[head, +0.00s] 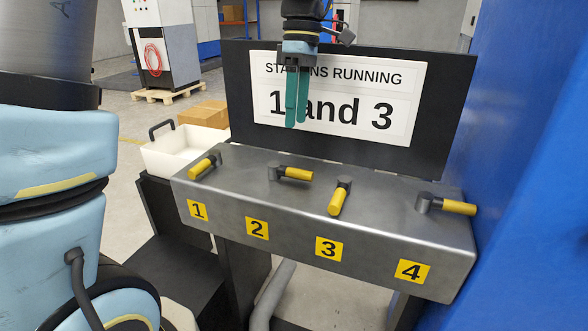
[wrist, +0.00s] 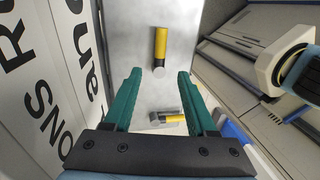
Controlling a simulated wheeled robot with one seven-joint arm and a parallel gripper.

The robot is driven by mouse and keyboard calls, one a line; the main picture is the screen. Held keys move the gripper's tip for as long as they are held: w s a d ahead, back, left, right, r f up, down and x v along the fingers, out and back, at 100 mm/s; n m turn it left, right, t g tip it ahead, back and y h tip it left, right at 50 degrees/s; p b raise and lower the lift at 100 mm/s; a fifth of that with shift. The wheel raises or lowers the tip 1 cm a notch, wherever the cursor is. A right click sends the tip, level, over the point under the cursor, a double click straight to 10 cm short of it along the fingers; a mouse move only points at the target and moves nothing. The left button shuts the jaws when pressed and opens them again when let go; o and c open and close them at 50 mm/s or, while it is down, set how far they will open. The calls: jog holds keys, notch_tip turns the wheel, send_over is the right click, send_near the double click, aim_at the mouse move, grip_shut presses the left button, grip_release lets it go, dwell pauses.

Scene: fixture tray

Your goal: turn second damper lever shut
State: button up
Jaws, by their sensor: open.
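A grey metal box (head: 262,196) carries a row of levers with yellow grips, over labels 1 to 4. The second lever (head: 292,173) stands above label 2, its grip pointing right along the box. Levers 1 (head: 203,165) and 3 (head: 340,197) point toward the front; lever 4 (head: 455,207) points right. My gripper (head: 297,122) is open and empty, fingers down, above the box near the second lever and apart from it. In the wrist view, what looks like the second lever (wrist: 161,46) lies beyond the fingertips, and lever 1 (wrist: 172,118) appears between the fingers.
A dark panel behind the box bears a sign (head: 338,98) reading "STATIONS RUNNING 1 and 3", partly covered by my gripper. A white bin (head: 165,160) with a dark handle stands left of the box. A blue wall (head: 530,150) closes off the right side.

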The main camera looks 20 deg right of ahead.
aim_at(290, 174)
jog(key=f, duration=0.3)
jog(key=s+f+p, duration=0.1)
jog(key=f, duration=0.3)
jog(key=a+f+p, duration=0.1)
jog(key=f, duration=0.2)
jog(key=shift+s+a+f, duration=0.1)
jog(key=shift+s+f, duration=0.1)
jog(key=shift+s, duration=0.2)
jog(key=shift+c, duration=0.3)
grip_shut()
dwell(0.6)
